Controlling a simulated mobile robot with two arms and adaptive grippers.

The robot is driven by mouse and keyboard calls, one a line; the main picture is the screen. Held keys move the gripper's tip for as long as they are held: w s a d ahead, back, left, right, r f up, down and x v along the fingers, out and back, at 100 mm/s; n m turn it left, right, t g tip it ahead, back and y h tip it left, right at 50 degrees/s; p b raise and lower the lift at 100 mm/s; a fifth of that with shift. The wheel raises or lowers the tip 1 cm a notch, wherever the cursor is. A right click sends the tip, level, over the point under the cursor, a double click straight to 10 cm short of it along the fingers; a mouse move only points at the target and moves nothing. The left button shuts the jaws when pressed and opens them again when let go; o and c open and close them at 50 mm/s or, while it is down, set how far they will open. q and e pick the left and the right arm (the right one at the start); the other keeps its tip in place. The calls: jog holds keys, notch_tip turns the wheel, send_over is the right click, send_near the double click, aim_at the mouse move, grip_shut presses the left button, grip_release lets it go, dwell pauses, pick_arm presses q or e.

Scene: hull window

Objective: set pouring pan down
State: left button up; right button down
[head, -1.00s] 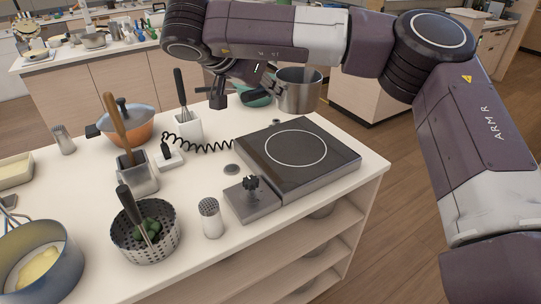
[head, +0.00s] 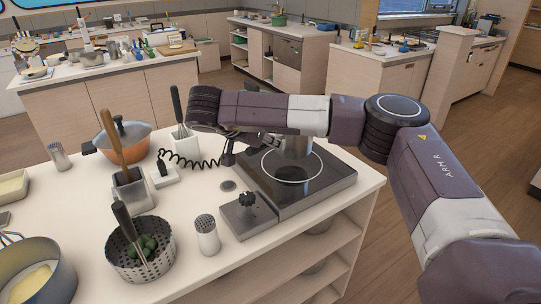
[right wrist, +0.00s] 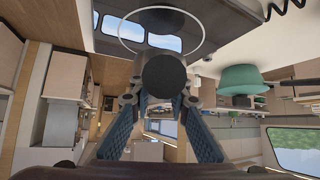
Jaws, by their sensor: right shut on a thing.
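The metal pouring pan (head: 298,147) is over the black hob (head: 325,180), partly hidden behind my right arm. A dark round reflection shows below it inside the white ring, and a gap between the two puts the pan a little above the surface. My right gripper (head: 268,141) is shut on the pan from the left side; the arm hides much of the grip. In the right wrist view the fingers (right wrist: 160,104) close around a dark round shape (right wrist: 163,75), apparently part of the pan, with the ringed hob beyond. My left gripper is not in view.
A control block with a black knob (head: 247,201) adjoins the hob. A perforated shaker (head: 207,236), a whisk holder (head: 185,148), a coiled cord and an orange pot (head: 124,140) stand to the left. The counter's right edge is close to the hob.

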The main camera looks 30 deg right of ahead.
aim_at(249, 149)
notch_tip(249, 149, down, 5)
jog(key=shift+r+p, duration=0.1)
jog(key=shift+p, duration=0.3)
jog(key=c, duration=1.8)
grip_release()
jog(key=shift+f, duration=0.2)
jog(key=shift+a+r, duration=0.1)
jog(key=shift+r, duration=0.15)
jog(key=b+v, duration=0.1)
jog(key=v, duration=0.5)
jog(key=shift+a, duration=0.15)
jog(key=shift+v, duration=2.8)
